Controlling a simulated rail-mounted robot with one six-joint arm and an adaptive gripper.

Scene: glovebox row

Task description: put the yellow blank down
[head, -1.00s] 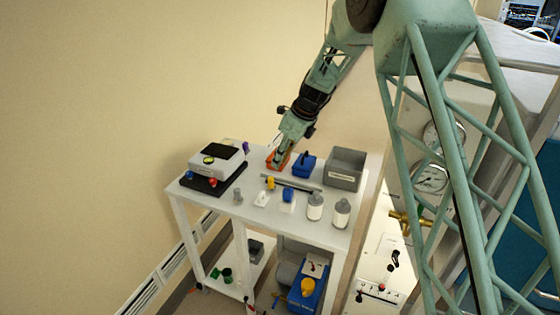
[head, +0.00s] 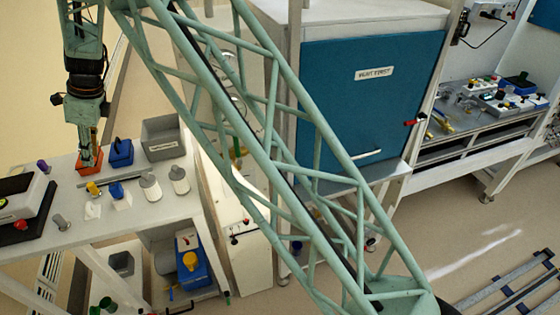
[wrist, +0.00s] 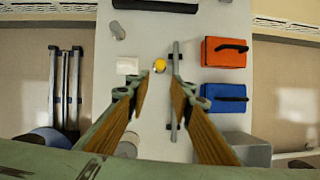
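The yellow blank (head: 93,188) stands on the white bench top, apart from my gripper. In the wrist view the yellow blank (wrist: 160,66) is a small round disc just beyond the gap between my fingertips, with a thin grey rail to its right and a white plate (wrist: 127,66) to its left. My gripper (wrist: 160,80) is open, with clear space between its two fingers and nothing held. In the head view my gripper (head: 89,160) hangs down over the bench and overlaps the orange box (head: 82,170) in the picture.
A blue box (wrist: 224,98) and a grey bin (head: 163,138) stand right of the grey rail (wrist: 175,110). A white instrument (head: 22,198) sits at the left. My lattice arm link crosses the head view.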

